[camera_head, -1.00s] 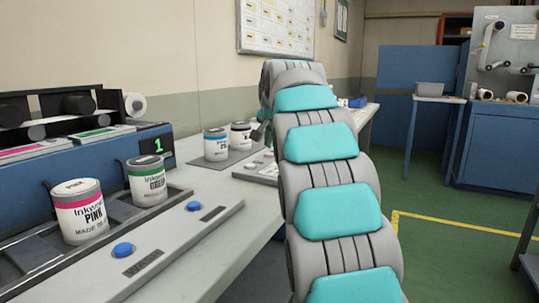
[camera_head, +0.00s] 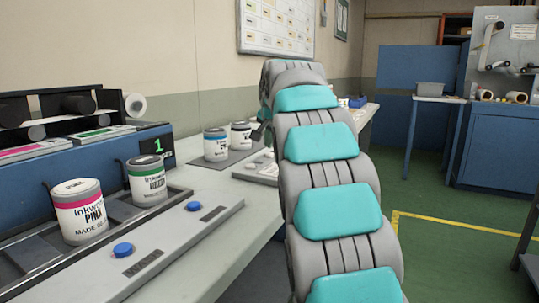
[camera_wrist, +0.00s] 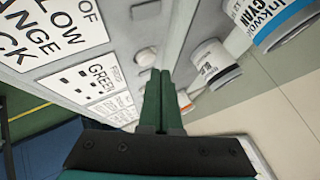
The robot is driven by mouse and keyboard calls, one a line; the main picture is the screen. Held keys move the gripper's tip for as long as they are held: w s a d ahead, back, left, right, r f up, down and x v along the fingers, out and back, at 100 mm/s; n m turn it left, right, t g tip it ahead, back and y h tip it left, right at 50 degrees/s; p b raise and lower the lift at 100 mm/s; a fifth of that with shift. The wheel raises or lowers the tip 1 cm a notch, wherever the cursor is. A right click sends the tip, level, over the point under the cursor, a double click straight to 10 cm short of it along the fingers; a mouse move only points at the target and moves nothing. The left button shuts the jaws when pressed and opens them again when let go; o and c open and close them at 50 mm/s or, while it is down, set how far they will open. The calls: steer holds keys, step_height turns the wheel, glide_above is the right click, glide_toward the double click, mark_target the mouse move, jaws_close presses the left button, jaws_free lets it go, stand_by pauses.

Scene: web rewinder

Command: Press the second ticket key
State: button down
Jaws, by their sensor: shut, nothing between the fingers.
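In the wrist view my gripper (camera_wrist: 160,73) has its two green fingers together, with nothing between them. Just beyond the fingertips is a pale round knob-like key (camera_wrist: 147,56) on a light panel; I cannot tell whether the tips touch it. A second pale piece (camera_wrist: 146,10) lies farther along the same strip. Which piece is the second ticket key is not clear.
A cyan-labelled can (camera_wrist: 287,20) and another can (camera_wrist: 214,64) stand right of the fingers. In the head view, pink (camera_head: 80,213) and green-banded (camera_head: 147,182) cans stand in the tray behind two blue buttons (camera_head: 122,250). A green floor lies at right.

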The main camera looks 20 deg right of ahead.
mark_target(269, 157)
steer(key=shift+f, duration=0.4)
steer(key=shift+f, duration=0.4)
stand_by(0.7)
stand_by(0.3)
steer(key=shift+r+p, duration=0.45)
steer(key=shift+r, duration=0.35)
steer(key=shift+r, duration=0.15)
steer(key=shift+r+p, duration=1.9)
steer(key=shift+r, duration=0.5)
